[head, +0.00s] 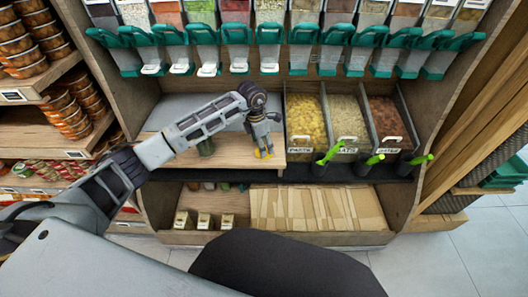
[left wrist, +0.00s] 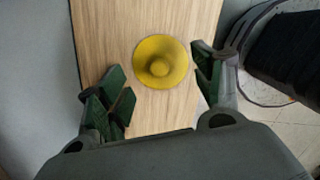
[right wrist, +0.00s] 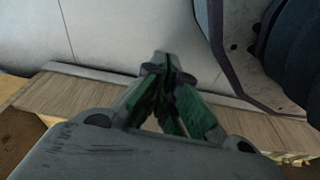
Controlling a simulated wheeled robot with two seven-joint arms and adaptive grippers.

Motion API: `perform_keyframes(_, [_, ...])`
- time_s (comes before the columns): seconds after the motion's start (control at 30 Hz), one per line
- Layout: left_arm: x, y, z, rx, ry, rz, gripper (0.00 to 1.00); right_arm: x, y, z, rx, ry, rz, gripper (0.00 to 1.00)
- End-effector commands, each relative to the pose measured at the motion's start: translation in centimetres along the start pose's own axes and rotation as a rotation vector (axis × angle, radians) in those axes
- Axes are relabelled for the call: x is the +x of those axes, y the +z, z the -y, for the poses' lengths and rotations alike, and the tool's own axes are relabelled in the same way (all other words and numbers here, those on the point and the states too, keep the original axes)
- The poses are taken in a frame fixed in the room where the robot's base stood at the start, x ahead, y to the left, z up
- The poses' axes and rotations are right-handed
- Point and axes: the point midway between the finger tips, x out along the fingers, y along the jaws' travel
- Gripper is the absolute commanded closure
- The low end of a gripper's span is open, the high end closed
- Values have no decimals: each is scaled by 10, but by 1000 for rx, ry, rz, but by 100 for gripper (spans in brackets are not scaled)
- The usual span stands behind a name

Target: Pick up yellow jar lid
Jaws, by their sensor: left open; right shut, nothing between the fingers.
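The yellow jar lid (left wrist: 161,62) is round with a small raised knob and lies on the light wooden board (left wrist: 110,35).
Bins of pasta (head: 306,120) and other dry goods stand to the right, with black scoop holders (head: 325,164) in front. Dispensers with teal handles (head: 238,34) hang above. Paper bags (head: 310,208) lie on the shelf below.

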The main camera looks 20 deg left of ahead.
Motion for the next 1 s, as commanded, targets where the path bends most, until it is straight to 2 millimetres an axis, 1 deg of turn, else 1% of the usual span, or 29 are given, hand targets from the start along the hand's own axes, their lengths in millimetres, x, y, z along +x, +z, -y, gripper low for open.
perform_keyframes(0.03, [8, 0, 0, -1, -3, -2, 33, -2, -4, 0, 0, 0, -3, 100])
perform_keyframes(0.1, [15, 0, 0, -1, -1, -1, 33, -5, -8, 0, -1, -1, -5, 100])
perform_keyframes(0.23, [23, 0, 0, -1, -1, 0, 33, -9, -12, 1, -1, -2, -7, 100])
perform_keyframes(0.4, [25, 0, 0, -1, 0, 0, 33, -11, -11, 2, -1, -3, -1, 100])
perform_keyframes(0.73, [25, 0, 0, 0, 0, 0, 33, -8, -6, 2, 0, -4, 5, 100])
perform_keyframes(0.77, [25, 0, 0, 0, 0, 0, 35, -8, -5, 2, -1, -4, 5, 100])
perform_keyframes(1.0, [25, 0, 0, 0, 0, 0, 65, -8, -4, 2, 0, -4, 6, 100])
